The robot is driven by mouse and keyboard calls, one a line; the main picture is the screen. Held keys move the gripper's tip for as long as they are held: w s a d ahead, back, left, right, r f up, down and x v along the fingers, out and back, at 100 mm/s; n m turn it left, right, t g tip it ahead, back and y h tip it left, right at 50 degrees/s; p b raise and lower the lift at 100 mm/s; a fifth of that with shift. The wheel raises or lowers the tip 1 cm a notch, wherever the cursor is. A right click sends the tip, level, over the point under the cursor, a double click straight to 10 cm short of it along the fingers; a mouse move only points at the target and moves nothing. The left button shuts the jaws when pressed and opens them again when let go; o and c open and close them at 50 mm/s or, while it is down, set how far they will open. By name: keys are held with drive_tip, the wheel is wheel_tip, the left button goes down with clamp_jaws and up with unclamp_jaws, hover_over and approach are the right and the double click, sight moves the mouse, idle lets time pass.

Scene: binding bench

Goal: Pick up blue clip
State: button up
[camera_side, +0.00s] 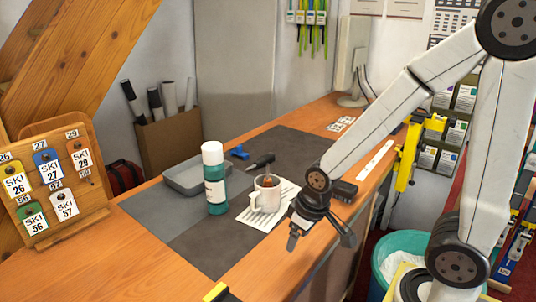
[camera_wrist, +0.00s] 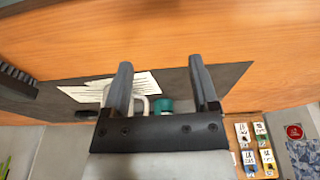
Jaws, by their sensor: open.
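A small blue item, which looks like the blue clip (camera_side: 238,152), lies on the dark mat behind the mug in the side view. A dark, handle-like tool (camera_side: 260,161) lies just right of it. My gripper (camera_side: 319,236) is open and empty, pointing down near the front edge of the bench. It is in front of and to the right of the blue clip, well apart from it. In the wrist view its two fingers (camera_wrist: 160,65) are spread with nothing between the tips. I cannot make out the blue clip in that view.
A white mug (camera_side: 266,196) stands on a printed sheet (camera_side: 250,218), with a green bottle (camera_side: 214,180) to its left. A grey tray (camera_side: 185,182) is behind the bottle. A black brush-like block (camera_side: 343,190) lies right of the mug. The mat's front (camera_side: 205,250) is clear.

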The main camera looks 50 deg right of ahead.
drive_tip(key=shift+w+v, duration=0.55)
drive_tip(key=shift+v, duration=1.95)
drive_tip(key=w+d+r+m+t+y, duration=0.1)
drive_tip(key=w+d+m+t+y, duration=0.3)
drive_tip(key=w+m, duration=0.75)
drive_tip(key=w+d+r+m+t+h, duration=0.15)
drive_tip(key=w+d+m, duration=0.6)
drive_tip(key=w, duration=0.75)
drive_tip(key=w+d+f+m+t+h, duration=0.1)
drive_tip(key=w+d+m+t, duration=0.3)
drive_tip(key=d+m, duration=0.5)
drive_tip(key=w+d+f+m+t+h, duration=0.2)
drive_tip(key=w+d+m, duration=0.4)
drive_tip(key=d+m, duration=0.25)
drive_tip(key=shift+n+g+y, duration=0.25)
drive_tip(key=shift+g, duration=0.1)
drive_tip(key=f, duration=0.4)
drive_tip(key=shift+s+d, duration=0.15)
drive_tip(key=shift+d, duration=0.2)
drive_tip(key=shift+f, duration=0.45)
